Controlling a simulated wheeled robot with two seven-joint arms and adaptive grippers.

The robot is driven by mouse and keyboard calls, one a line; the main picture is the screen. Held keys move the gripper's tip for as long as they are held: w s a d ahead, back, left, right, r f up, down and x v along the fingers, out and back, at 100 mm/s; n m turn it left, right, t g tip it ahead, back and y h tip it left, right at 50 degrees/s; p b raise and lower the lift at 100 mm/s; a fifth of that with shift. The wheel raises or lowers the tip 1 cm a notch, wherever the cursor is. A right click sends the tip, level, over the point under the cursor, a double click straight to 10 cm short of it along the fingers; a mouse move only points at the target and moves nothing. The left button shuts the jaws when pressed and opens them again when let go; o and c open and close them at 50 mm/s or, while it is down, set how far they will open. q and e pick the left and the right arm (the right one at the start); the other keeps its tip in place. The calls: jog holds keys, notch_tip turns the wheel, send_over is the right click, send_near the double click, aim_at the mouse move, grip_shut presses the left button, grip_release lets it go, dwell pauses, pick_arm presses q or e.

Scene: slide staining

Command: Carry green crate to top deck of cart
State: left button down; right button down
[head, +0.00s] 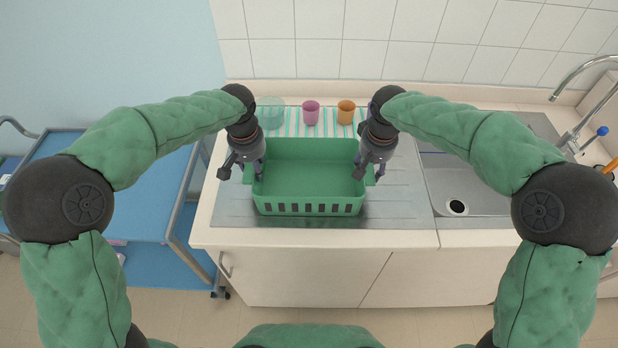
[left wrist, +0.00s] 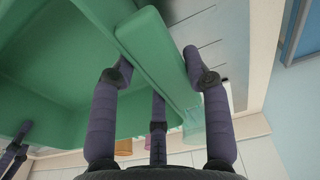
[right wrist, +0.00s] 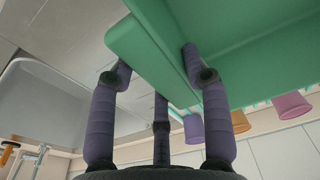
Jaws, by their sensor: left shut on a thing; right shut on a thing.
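My left gripper (head: 250,176) is shut on the crate's left rim, which shows in the left wrist view (left wrist: 158,65). My right gripper (head: 368,174) is shut on the right rim, which shows in the right wrist view (right wrist: 155,60). The blue cart (head: 150,204) stands left of the counter, its top deck partly hidden by my left arm.
A sink (head: 467,185) with a tap (head: 585,115) is to the right. A gap separates cart and counter.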

pick_arm(q)
jog(key=shift+r, duration=0.1)
pick_arm(e)
jog(key=shift+r, duration=0.1)
